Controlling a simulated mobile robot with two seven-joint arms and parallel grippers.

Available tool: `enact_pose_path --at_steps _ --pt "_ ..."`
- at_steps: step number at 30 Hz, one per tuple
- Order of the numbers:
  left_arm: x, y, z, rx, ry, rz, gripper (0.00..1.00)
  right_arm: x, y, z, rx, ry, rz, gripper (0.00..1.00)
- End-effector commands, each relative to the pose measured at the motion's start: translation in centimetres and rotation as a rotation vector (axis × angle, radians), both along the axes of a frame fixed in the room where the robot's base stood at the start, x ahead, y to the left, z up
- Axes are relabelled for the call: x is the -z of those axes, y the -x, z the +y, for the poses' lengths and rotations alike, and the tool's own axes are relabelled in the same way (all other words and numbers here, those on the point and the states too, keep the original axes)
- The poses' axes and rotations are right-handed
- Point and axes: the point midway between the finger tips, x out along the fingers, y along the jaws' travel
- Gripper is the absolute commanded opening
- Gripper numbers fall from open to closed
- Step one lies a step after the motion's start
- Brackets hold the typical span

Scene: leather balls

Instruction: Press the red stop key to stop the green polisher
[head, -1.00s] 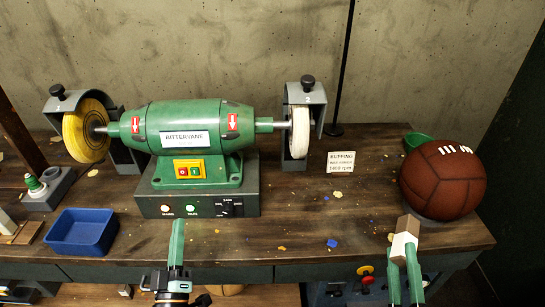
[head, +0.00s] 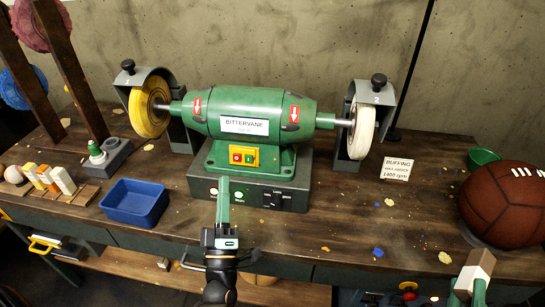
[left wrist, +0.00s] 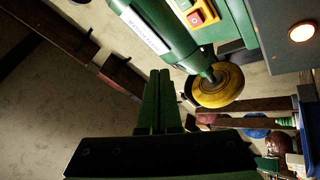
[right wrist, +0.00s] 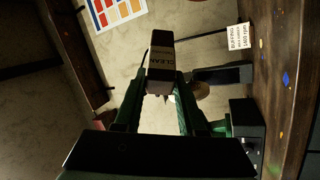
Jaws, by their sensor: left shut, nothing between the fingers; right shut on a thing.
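The green polisher (head: 255,120) stands on the bench with a yellow wheel (head: 149,108) at left and a white wheel (head: 362,128) at right. Its yellow switch plate carries the red stop key (head: 236,157) beside a green key. The red key also shows in the left wrist view (left wrist: 195,17). I cannot tell whether the wheels turn. My left gripper (head: 223,182) is shut and empty, upright in front of the polisher's grey base, below the keys in the picture. My right gripper (head: 469,283) is shut on a brown-and-white block (head: 477,264) near the bench's front right.
A blue tray (head: 135,203) lies left of the base. A stitched brown ball (head: 508,203) sits at right, near a buffing sign (head: 397,169) and a green bowl (head: 484,157). Crumbs dot the bench. A lamp (left wrist: 301,32) glows on the base in the left wrist view.

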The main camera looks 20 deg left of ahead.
Motion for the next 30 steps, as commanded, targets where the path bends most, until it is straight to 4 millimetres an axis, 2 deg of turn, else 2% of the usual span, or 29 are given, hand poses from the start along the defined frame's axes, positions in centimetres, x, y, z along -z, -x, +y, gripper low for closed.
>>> enact_pose_path --at_steps 15,21,30 --pt "1.7 -6.4 1.5 0.0 -0.001 -0.002 0.0 3.7 0.0 0.0 0.001 0.0 -0.002 0.0" --pt "1.8 -7.5 1.8 0.0 -0.001 -0.001 0.0 4.2 0.0 0.0 0.001 0.0 -0.002 0.0" --pt "1.8 -7.6 1.8 0.001 0.0 0.001 0.0 4.1 0.0 0.0 0.0 0.0 -0.001 0.0"
